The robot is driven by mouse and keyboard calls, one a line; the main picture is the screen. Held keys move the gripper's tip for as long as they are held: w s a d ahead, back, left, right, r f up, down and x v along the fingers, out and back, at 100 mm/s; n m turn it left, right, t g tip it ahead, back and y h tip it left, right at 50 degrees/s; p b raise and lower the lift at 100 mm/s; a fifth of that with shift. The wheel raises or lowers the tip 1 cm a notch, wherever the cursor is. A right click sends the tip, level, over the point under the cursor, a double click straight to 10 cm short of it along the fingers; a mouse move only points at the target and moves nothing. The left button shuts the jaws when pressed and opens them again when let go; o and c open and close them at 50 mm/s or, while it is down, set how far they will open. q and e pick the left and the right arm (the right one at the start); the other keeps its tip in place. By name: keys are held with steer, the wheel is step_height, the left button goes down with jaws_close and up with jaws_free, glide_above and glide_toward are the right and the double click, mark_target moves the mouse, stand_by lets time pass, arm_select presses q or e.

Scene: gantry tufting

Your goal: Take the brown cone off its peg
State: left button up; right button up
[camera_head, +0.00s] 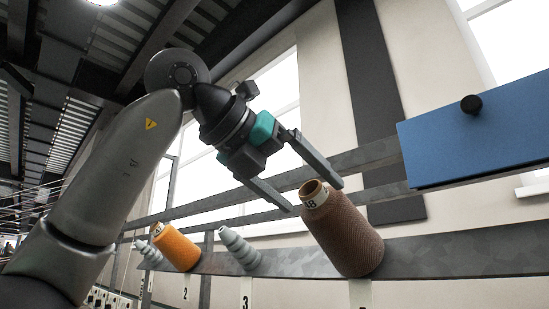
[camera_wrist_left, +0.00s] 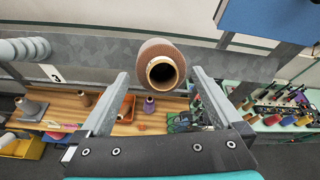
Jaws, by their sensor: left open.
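The brown cone (camera_head: 345,236) sits tilted on the grey rail, its open end up and toward the left in the head view. Its peg is hidden inside it. The cone also shows in the left wrist view (camera_wrist_left: 160,56), end-on with its dark hollow facing the camera. My left gripper (camera_head: 316,197) is open. Its two fingers are spread on either side of the cone's open end, with the cone between or just beyond the fingertips; contact cannot be made out. The gripper also shows in the left wrist view (camera_wrist_left: 160,78). My right gripper is not in view.
A blue panel (camera_head: 474,135) with a black knob is at the upper right. A wooden table (camera_wrist_left: 65,106) with several cones lies below.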

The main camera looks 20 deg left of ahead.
arm_select(q)
steer(key=shift+x, duration=1.65)
jaws_close()
steer(key=shift+s+a+r, duration=0.15)
steer(key=shift+s+r, duration=0.3)
stand_by(0.6)
steer(key=shift+s+a+r, duration=0.1)
steer(key=shift+s+r, duration=0.15)
steer(key=shift+s, duration=0.05)
steer(key=r+v, duration=0.2)
steer(key=v, duration=1)
steer(key=shift+w+d+r, duration=0.3)
stand_by(0.6)
